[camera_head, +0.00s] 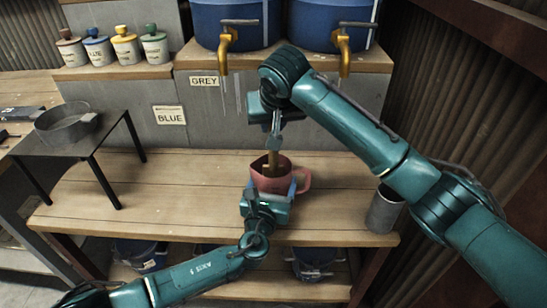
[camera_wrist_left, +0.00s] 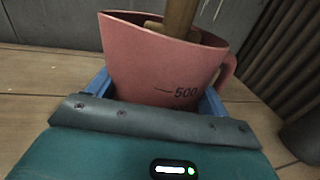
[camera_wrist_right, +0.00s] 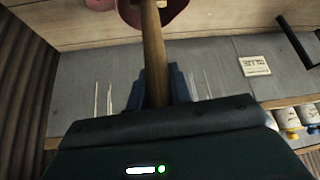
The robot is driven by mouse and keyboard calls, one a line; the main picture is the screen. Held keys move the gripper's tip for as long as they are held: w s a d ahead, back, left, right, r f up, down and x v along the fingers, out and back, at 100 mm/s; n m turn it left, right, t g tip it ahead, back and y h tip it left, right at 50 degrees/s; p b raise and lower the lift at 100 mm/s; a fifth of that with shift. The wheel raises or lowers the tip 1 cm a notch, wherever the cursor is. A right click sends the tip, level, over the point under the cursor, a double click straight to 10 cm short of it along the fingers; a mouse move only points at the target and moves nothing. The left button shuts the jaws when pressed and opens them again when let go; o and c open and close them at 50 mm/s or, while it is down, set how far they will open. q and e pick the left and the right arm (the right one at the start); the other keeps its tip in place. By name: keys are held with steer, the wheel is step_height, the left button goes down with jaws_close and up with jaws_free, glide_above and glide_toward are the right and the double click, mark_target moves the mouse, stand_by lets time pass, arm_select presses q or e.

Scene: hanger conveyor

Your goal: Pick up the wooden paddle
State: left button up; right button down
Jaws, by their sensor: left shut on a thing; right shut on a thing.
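The wooden paddle (camera_wrist_right: 152,50) runs down from my right gripper into the pink measuring cup. Its shaft also shows in the left wrist view (camera_wrist_left: 180,18) and in the head view (camera_head: 272,170). My right gripper (camera_wrist_right: 157,82) is shut on the paddle above the cup. The pink cup (camera_head: 270,182), marked 500 in the left wrist view (camera_wrist_left: 160,65), stands over the wooden bench. My left gripper (camera_wrist_left: 155,90) is shut on the cup, with its blue fingers on either side of it.
A grey metal cup (camera_head: 384,210) stands at the bench's right end. A dark stand (camera_head: 75,148) with a metal pan (camera_head: 66,124) is at left. Blue tanks (camera_head: 237,22) with brass taps (camera_head: 224,52) and small lidded jars (camera_head: 125,45) stand behind. The bench (camera_head: 175,210) is clear left of the cup.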

steer(key=shift+r, duration=0.15)
step_height(320, 180, up, 18)
stand_by(0.3)
arm_select(q)
steer(key=o, duration=1.2)
